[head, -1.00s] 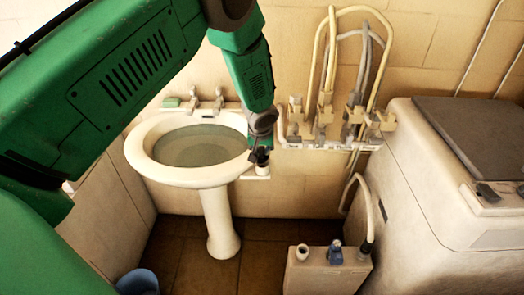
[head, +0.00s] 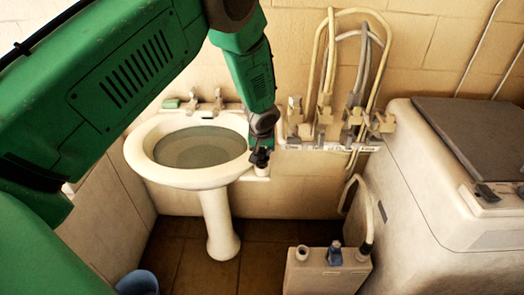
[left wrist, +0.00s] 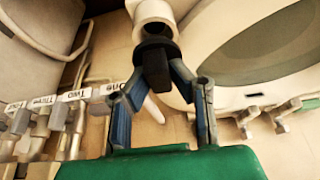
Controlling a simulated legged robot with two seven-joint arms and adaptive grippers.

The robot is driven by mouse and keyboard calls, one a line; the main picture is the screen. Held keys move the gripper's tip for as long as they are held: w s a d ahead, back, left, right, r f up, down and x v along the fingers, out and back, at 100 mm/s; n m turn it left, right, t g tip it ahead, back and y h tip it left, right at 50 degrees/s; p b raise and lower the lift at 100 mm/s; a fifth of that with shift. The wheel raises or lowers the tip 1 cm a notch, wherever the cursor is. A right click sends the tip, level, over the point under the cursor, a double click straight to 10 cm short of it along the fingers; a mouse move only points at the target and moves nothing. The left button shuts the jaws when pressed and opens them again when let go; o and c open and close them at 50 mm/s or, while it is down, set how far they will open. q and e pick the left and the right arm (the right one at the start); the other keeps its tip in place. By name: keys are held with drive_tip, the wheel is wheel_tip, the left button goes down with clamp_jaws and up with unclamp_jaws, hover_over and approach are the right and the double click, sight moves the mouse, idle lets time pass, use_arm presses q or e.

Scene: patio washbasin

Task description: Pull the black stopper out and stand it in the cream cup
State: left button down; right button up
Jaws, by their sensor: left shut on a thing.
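The black stopper (left wrist: 155,62) is between the blue fingertips of my left gripper (left wrist: 158,76) in the left wrist view. It also shows as a small dark shape in the head view (head: 260,157). The gripper is shut on it, pointing down beside the basin's right rim. A cream cup (head: 262,171) stands on a small ledge by that rim, directly under the stopper. In the left wrist view the stopper's far end overlaps the mouth of the cup (left wrist: 149,12). I cannot tell whether the stopper's end is inside the cup or just above it. My right gripper is not in view.
The pedestal washbasin (head: 140,163) is left of the gripper. Close on the right is a wall manifold (head: 330,146) with taps and looping hoses. A cream box (head: 327,277) with fittings stands on the floor, and a large machine (head: 430,190) fills the right.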

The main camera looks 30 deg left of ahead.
sight(262, 152)
use_arm(q)
drive_tip(key=shift+f+b, duration=0.85)
drive_tip(key=shift+f, duration=0.4)
idle(0.3)
drive_tip(key=c, duration=1.7)
unclamp_jaws()
drive_tip(key=shift+r, duration=0.15)
drive_tip(key=shift+p+v, duration=2.95)
drive_tip(key=shift+v, duration=1.05)
drive_tip(key=p+v, duration=0.1)
drive_tip(key=v, duration=0.2)
